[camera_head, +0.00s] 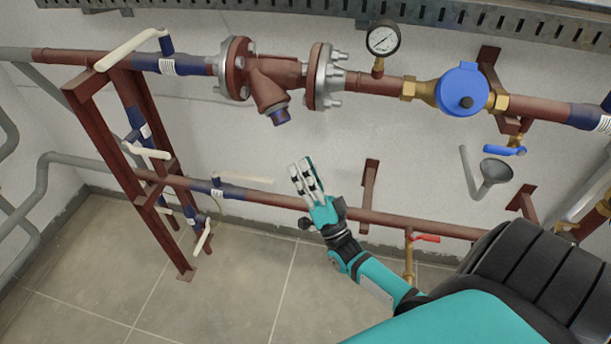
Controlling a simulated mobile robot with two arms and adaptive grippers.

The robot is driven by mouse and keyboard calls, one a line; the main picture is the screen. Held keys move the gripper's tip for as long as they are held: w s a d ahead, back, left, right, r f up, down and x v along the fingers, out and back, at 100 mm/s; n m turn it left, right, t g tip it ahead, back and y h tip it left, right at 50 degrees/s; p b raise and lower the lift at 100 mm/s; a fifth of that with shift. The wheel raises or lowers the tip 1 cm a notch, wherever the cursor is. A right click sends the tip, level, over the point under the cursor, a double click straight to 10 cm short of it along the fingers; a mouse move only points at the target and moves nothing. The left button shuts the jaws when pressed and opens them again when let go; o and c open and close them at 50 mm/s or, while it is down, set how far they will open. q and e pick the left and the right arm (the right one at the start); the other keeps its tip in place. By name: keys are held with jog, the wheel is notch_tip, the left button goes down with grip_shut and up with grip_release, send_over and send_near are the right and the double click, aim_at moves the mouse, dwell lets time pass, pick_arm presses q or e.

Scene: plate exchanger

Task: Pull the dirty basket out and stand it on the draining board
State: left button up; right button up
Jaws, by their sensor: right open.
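A dark red Y-shaped strainer body (274,76) sits between two bolted flanges in the upper pipe. Its slanted leg points down and ends in a dark blue part (281,116). I cannot make out a basket; if it is inside the body, it is hidden. No draining board shows. My right gripper (301,170) is open and empty, with its fingers pointing up. In the picture it is below the strainer's leg and apart from it, in front of the lower pipe. My left gripper is not in view.
A pressure gauge (383,38) and a blue water meter (462,89) are on the upper pipe to the right. A grey funnel (494,173) is at the right. A red frame (150,170) with valves stands left. The lower pipe (385,217) crosses behind my gripper. The tiled floor (240,290) looks clear.

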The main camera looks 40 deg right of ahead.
aim_at(283, 123)
jog(key=p+x, duration=0.2)
jog(key=x, duration=0.7)
jog(key=shift+w+a+r, duration=0.15)
jog(key=shift+w+r, duration=0.1)
jog(key=shift+r, duration=0.1)
jog(key=shift+w+r+p, duration=0.3)
jog(key=shift+w, duration=0.1)
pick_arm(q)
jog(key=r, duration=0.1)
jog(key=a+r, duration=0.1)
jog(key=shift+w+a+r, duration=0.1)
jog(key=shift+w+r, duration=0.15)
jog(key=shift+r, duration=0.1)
pick_arm(e)
jog(key=c, duration=1.1)
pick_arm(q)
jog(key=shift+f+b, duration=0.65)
pick_arm(e)
jog(key=shift+v, duration=2.5)
